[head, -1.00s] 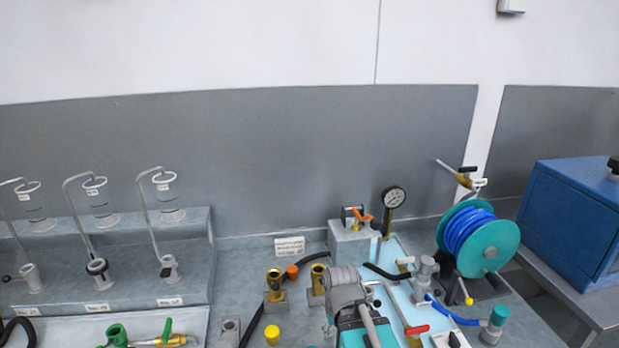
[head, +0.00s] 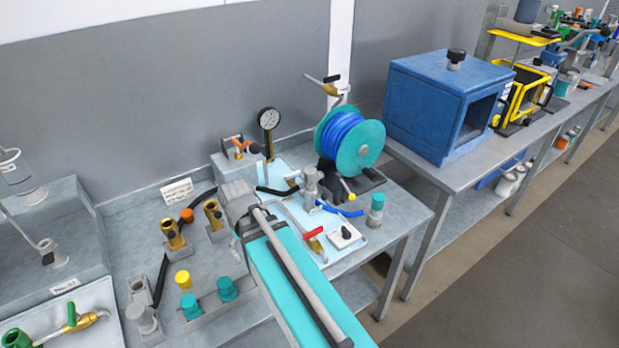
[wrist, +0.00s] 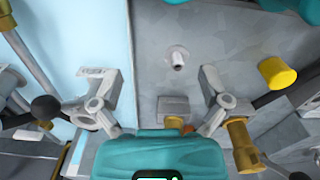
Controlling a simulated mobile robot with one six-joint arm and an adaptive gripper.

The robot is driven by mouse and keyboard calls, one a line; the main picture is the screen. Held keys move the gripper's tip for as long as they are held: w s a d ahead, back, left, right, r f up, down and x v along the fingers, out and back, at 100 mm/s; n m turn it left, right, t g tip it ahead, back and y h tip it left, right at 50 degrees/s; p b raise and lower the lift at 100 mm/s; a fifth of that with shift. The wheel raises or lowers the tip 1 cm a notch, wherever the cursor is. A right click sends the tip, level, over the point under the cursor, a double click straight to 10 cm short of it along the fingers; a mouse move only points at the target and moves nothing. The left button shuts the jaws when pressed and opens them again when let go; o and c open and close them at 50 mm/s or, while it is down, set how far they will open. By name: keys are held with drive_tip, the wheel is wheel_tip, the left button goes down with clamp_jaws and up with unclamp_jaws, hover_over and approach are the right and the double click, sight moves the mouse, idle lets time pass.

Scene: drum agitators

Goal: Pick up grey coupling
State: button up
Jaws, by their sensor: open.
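A grey cylindrical fitting (head: 143,318) stands at the lower left of the bench in the head view, with another grey piece (head: 140,288) just behind it. I cannot tell which of the grey parts is the coupling. In the wrist view my gripper (wrist: 155,78) is open, its two grey fingers spread apart with nothing held between them. A small grey fitting (wrist: 177,58) with a pale tip shows on the bench ahead, in the gap between the fingers.
Brass fittings (head: 172,235) stand left of my arm, with a yellow cap (head: 183,279) and teal caps (head: 227,289) in front. A pressure gauge (head: 268,119), a blue hose reel (head: 350,140) and a red-handled valve (head: 314,238) are behind and right. A blue cabinet (head: 430,108) stands farther right.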

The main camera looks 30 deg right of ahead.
drive_tip(key=w+d+r+n+p, duration=0.7)
drive_tip(key=d+r+p, duration=0.35)
drive_tip(key=d, duration=0.35)
wheel_tip(320, 180, up, 8)
drive_tip(key=n+p, duration=0.7)
hover_over(310, 170)
drive_tip(key=shift+d+f, duration=0.1)
drive_tip(key=shift+d, duration=0.05)
drive_tip(key=shift+f, duration=0.1)
wheel_tip(310, 170, down, 8)
drive_tip(key=b, duration=0.9)
drive_tip(key=shift+f, duration=0.25)
drive_tip(key=shift+f+b, duration=2.55)
drive_tip(key=shift+f, duration=0.05)
clamp_jaws()
